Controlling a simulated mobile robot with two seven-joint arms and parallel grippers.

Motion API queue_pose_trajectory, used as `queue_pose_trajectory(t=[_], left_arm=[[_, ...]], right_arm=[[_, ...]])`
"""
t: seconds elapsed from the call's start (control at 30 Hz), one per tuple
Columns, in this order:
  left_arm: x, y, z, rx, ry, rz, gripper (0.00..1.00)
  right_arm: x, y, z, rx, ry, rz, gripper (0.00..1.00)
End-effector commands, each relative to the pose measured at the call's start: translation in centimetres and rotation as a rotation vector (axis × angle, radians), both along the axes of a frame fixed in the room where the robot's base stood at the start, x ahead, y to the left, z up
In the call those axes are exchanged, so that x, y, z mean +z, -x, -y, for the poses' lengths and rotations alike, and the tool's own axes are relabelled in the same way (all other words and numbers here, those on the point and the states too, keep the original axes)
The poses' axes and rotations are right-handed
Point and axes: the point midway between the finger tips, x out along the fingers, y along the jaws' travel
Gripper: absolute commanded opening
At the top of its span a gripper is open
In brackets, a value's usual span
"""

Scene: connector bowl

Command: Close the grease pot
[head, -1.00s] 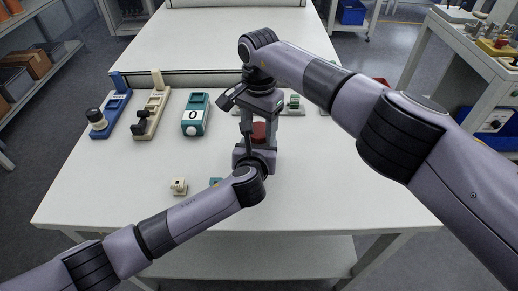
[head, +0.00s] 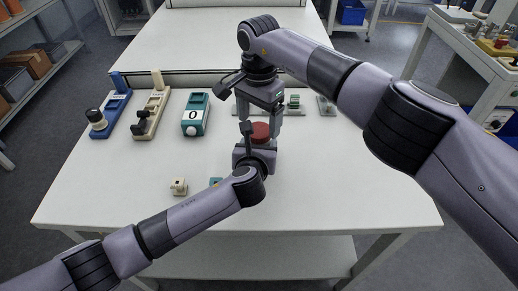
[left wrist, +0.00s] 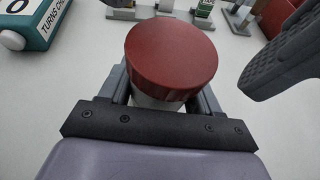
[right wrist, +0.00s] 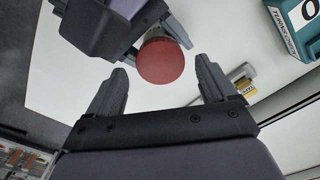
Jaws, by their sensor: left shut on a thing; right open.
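The grease pot has a round dark red lid (left wrist: 172,55) and a pale body (left wrist: 150,101) that shows just below it in the left wrist view. The lid sits on top of the pot; I cannot tell how tightly. My left gripper (head: 257,147) is shut on the pot's body, which stands between its fingers. The lid also shows in the head view (head: 260,131) and the right wrist view (right wrist: 160,61). My right gripper (right wrist: 160,88) is open and empty. Its fingers are apart, above the lid and a little off it, touching nothing that I can see.
A teal counter box (head: 195,115) stands left of the grippers, with beige (head: 149,112) and blue (head: 109,113) fixtures beyond it. Small connector parts (head: 294,102) stand behind the right gripper. The table's right side is clear.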

Motion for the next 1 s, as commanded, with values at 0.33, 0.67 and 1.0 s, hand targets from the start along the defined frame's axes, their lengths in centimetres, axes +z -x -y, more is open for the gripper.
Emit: queue_pose_trajectory(t=[0.33,0.67,1.0], left_arm=[[0.0,0.0,-0.1,0.001,-0.001,-0.001,0.00],[0.0,0.0,0.0,0.001,-0.001,-0.001,0.00],[0.0,0.0,0.0,0.001,-0.001,-0.001,0.00]], right_arm=[[2.2,0.0,0.0,-0.001,0.001,-0.001,0.84],[4.0,-0.1,0.0,0.138,-0.001,0.003,0.83],[5.7,-0.1,0.0,0.297,-0.001,0.001,0.83]])
